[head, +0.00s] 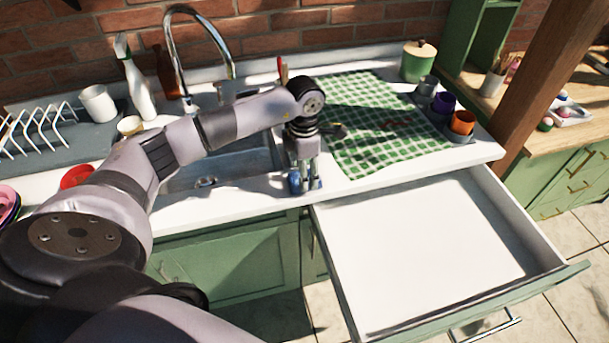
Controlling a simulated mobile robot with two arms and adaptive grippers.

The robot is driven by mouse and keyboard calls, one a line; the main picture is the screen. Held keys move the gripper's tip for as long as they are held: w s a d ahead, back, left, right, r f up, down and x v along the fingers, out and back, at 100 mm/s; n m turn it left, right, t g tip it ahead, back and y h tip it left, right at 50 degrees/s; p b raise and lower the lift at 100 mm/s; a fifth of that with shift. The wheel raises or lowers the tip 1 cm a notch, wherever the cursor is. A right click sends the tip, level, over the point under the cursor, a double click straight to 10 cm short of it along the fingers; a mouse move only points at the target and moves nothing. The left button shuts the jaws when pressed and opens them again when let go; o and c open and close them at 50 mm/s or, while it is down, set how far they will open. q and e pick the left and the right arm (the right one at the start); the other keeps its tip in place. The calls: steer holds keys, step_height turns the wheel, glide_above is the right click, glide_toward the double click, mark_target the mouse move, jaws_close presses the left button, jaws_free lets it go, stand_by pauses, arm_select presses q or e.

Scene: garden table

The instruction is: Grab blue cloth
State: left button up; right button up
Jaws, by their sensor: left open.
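A small blue cloth (294,181) lies on the white counter near its front edge, between the sink and the open drawer. My left gripper (305,178) points down right at the cloth, with its fingers apart. Blue shows around and beside the fingertips, and the gripper hides part of the cloth. I cannot tell whether the fingers touch it. My right gripper is not in view.
An empty white drawer (430,250) stands open below the counter. A green checked towel (375,115) lies behind it, with cups including an orange one (462,122) at its right. The sink (225,170) and tap (180,50) are left of the gripper.

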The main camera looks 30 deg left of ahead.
arm_select(q)
steer(key=shift+f, duration=0.75)
steer(key=shift+c, duration=0.4)
steer(key=c, duration=0.6)
steer(key=shift+r, duration=0.1)
steer(key=shift+c, duration=0.2)
